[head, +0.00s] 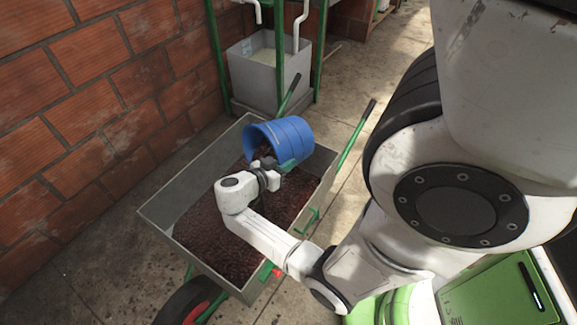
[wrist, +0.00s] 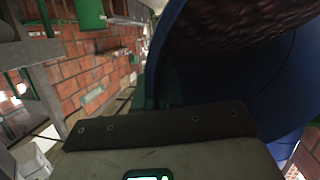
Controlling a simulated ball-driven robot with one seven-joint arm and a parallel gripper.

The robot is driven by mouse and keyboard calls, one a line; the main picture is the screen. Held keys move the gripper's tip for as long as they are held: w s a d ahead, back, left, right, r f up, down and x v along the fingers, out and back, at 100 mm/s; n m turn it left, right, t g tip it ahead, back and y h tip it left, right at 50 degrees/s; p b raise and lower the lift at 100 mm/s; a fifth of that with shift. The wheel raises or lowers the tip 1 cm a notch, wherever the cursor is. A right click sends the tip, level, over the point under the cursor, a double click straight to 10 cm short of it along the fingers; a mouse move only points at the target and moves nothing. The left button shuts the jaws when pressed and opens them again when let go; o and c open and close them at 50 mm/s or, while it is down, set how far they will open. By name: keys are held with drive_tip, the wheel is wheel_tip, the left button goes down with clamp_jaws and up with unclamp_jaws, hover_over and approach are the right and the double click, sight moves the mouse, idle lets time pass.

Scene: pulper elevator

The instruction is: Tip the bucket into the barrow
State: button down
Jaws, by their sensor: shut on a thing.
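A blue bucket (head: 281,139) lies tipped on its side above the far part of the barrow in the head view, its mouth facing left and down. Dark reddish-brown stuff shows inside its mouth. The grey barrow (head: 165,208) holds a wide bed of the same dark stuff (head: 225,225). My gripper (head: 281,168) is at the bucket's near side, shut on it. In the wrist view the bucket (wrist: 215,70) fills the upper right, with dark stuff inside. The exact grip point is hidden behind my gripper.
A brick wall (head: 90,90) runs along the left. A grey tank (head: 268,72) in a green frame stands behind the barrow. The barrow's green handle (head: 350,145) points back to the right. The barrow's wheel (head: 188,302) is at the front. Bare concrete floor lies to the right.

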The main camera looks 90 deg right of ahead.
drive_tip(key=shift+w+a+f+g+h+b, duration=1)
drive_tip(key=shift+w+f+g+h+b, duration=0.15)
drive_tip(key=shift+b, duration=3.1)
drive_tip(key=shift+w+a+f+n+g+h+b, duration=0.15)
drive_tip(key=shift+w+a+g+h+b, duration=0.7)
drive_tip(key=shift+b, duration=1.1)
drive_tip(key=shift+w+a+r+n+g+h+b, duration=0.2)
drive_tip(key=shift+w+a+g+h+b, duration=0.55)
drive_tip(key=shift+b, duration=1.2)
drive_tip(key=shift+d+h, duration=0.15)
drive_tip(key=shift+h, duration=0.1)
